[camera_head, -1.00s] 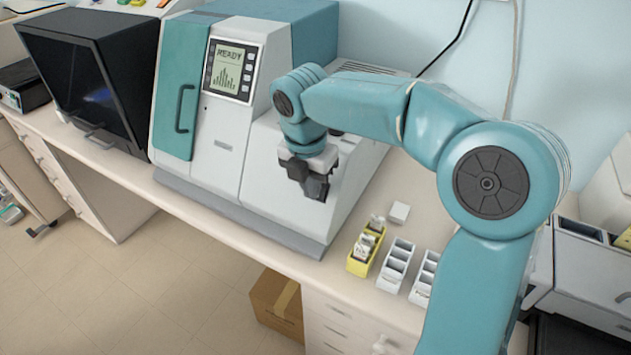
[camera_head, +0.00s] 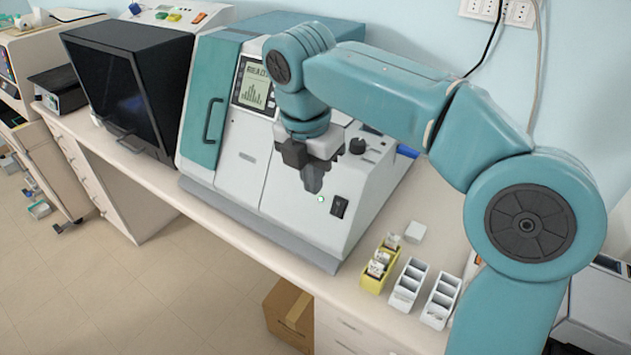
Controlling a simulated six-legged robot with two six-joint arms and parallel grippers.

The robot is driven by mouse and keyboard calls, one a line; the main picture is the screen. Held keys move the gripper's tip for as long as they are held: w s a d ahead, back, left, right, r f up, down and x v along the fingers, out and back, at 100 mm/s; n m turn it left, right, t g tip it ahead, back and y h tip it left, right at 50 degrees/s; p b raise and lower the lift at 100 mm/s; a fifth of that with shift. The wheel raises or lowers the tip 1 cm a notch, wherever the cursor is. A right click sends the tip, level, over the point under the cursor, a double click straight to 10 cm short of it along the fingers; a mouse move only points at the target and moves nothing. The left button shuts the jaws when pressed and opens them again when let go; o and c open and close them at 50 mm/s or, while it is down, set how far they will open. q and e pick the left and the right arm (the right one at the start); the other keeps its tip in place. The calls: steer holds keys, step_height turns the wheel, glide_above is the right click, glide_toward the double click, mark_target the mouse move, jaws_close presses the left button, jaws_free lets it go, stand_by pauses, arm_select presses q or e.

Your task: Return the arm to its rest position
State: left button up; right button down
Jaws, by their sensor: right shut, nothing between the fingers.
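My right arm comes in from the right and arches over the bench. My right gripper (camera_head: 313,186) points downward in front of the white-and-teal machine (camera_head: 252,179). Its dark fingers are shut and hold nothing. The gripper hides part of the machine's sloping front panel, and the arm covers part of its top and the corner of its screen (camera_head: 255,84). I cannot tell the exact gap between the gripper and the panel. My left gripper is not in view.
A black-fronted cabinet (camera_head: 118,90) is at the left. A cardboard box (camera_head: 288,314) sits on the floor.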

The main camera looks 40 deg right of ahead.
steer(key=w+a+f+m+y, duration=0.2)
steer(key=a+f+m, duration=0.25)
steer(key=f, duration=0.85)
steer(key=w+a+f+m+y, duration=0.1)
steer(key=w+a+f+m, duration=0.15)
steer(key=a+f, duration=0.7)
steer(key=s+a+f+m+y, duration=0.1)
steer(key=s+a+f+m, duration=0.1)
steer(key=s+f+m, duration=0.6)
steer(key=s+a+f+m+y, duration=0.1)
steer(key=s+a+f+m, duration=0.1)
steer(key=s+f+m, duration=0.6)
step_height(320, 180, down, 7)
steer(key=shift+s+a+f, duration=0.15)
steer(key=shift+s, duration=0.85)
steer(key=shift+w, duration=0.15)
steer(key=c, duration=1.8)
jaws_free()
